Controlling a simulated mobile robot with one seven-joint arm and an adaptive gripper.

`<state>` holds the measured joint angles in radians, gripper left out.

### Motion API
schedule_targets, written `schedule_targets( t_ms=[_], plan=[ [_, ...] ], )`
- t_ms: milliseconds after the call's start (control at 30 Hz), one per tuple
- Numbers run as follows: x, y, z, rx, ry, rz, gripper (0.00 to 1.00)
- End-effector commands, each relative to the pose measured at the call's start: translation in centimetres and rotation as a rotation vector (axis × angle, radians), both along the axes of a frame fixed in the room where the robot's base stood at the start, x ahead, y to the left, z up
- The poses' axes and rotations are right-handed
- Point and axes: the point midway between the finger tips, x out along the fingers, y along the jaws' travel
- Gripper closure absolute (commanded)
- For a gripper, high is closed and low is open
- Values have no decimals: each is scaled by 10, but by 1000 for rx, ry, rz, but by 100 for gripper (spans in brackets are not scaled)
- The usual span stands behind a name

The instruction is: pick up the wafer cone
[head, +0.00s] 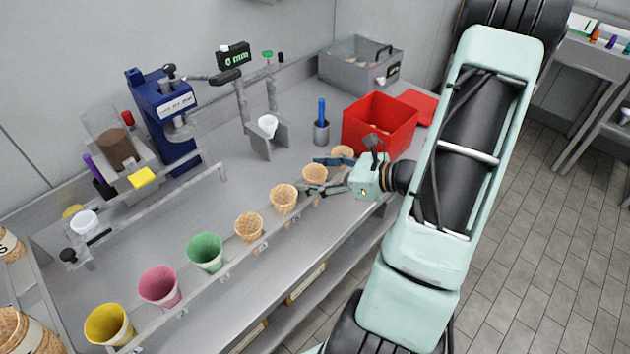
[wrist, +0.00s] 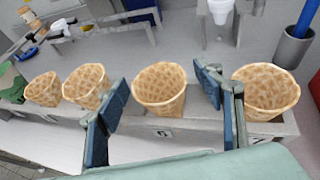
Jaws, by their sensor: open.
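Several tan wafer cones with a waffle pattern stand in a row in a metal rack along the counter's front edge. One wafer cone (head: 315,174) (wrist: 160,88) stands upright in its holder, in line with the gap between my fingers. My gripper (head: 311,175) (wrist: 162,92) is open and empty, with one blue-padded finger on each side of that cone. Both fingers appear apart from it. Another wafer cone (head: 283,198) (wrist: 86,86) stands to its left, and one (head: 342,153) (wrist: 264,92) to its right, just outside my right finger.
Green (head: 205,252), pink (head: 160,287) and yellow (head: 108,325) cones continue the row leftward. A red bin (head: 378,125) stands behind the right end. A pen cup (head: 321,133) and a white cup in a stand (head: 268,125) are behind the row. The mid-counter is clear.

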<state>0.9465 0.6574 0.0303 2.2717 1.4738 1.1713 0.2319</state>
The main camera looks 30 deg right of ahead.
Motion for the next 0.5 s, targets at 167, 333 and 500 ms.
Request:
schedule_targets(
  t_ms=[167,333,500],
  plan=[
    [0,0,0,-1,-1,0,49],
    [0,0,0,-1,-1,0,68],
    [0,0,0,-1,-1,0,68]
  ],
)
